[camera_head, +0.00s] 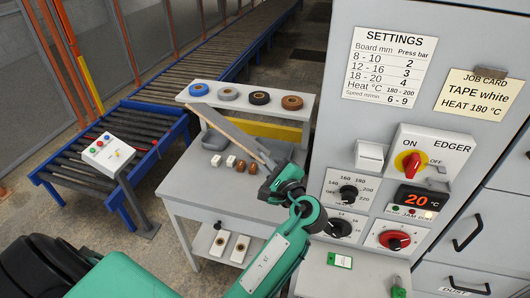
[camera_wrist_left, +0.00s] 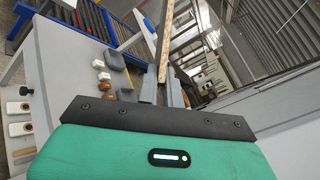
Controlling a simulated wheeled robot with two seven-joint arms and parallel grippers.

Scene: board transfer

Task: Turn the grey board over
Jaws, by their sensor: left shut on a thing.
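The grey board (camera_head: 226,128) is long and narrow, with a light brown edge showing along one side. My left gripper (camera_head: 267,168) is shut on the board's near right end, and the board reaches up and left from it above the grey side table (camera_head: 185,189). It appears tilted and held clear of the table top. In the left wrist view the board (camera_wrist_left: 166,48) stretches away from between the two dark fingers (camera_wrist_left: 162,92), seen nearly edge-on. The end in the jaws is partly hidden. My right gripper is in neither view.
Tape rolls, one being blue (camera_head: 198,90), sit on the raised shelf (camera_head: 301,113). The edger's control panel (camera_head: 375,170) stands close on the right; a roller conveyor (camera_head: 140,130) is at left.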

